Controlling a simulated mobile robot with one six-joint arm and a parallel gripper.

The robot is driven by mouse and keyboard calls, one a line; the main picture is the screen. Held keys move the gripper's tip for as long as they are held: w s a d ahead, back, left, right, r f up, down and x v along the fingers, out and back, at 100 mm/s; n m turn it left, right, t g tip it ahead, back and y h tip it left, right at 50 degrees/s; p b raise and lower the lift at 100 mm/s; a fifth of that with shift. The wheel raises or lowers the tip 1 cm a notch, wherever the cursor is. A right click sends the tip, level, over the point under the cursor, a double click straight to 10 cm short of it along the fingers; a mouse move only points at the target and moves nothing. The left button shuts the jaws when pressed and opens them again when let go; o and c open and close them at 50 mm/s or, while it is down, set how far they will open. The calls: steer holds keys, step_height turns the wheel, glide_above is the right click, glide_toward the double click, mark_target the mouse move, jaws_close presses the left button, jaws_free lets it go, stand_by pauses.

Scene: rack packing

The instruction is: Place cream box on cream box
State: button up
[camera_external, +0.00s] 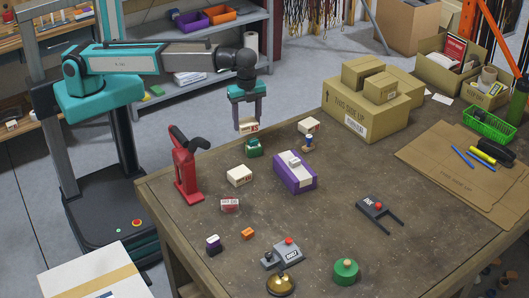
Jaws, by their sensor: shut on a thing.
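My gripper (249,122) is shut on a small cream box (249,127) with dark and red print, at the table's far left edge. In the picture the held box shows just above a green object (254,149); I cannot tell whether they touch. A second cream box (239,176) lies on the table nearer the camera, below and left of the green object. A third cream box (309,126) shows to the right of my gripper, behind a small blue and tan figure (308,143). Neither of these two has anything on top.
A red tool (186,176) stands at left. A purple box (295,172) with a white top lies right of the second cream box. A red-and-white box (229,206) lies nearer. Large cartons (363,112) stand at the back. The middle right tabletop (350,178) is mostly clear.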

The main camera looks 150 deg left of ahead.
steer(key=s+a+f+n+b, duration=0.1)
steer(key=s+a+n, duration=0.1)
steer(key=s+a, duration=0.6)
steer(key=a, duration=0.4)
steer(key=shift+s+a+b, duration=0.15)
steer(key=shift+s+b, duration=0.25)
steer(key=p, duration=0.4)
glide_above(303, 125)
steer(key=shift+s+f, duration=0.15)
steer(key=shift+f, duration=0.6)
steer(key=shift+a, duration=0.1)
steer(key=shift+f, duration=0.15)
steer(key=shift+f+p, duration=0.65)
steer(key=shift+f, duration=1)
steer(key=shift+f, duration=0.15)
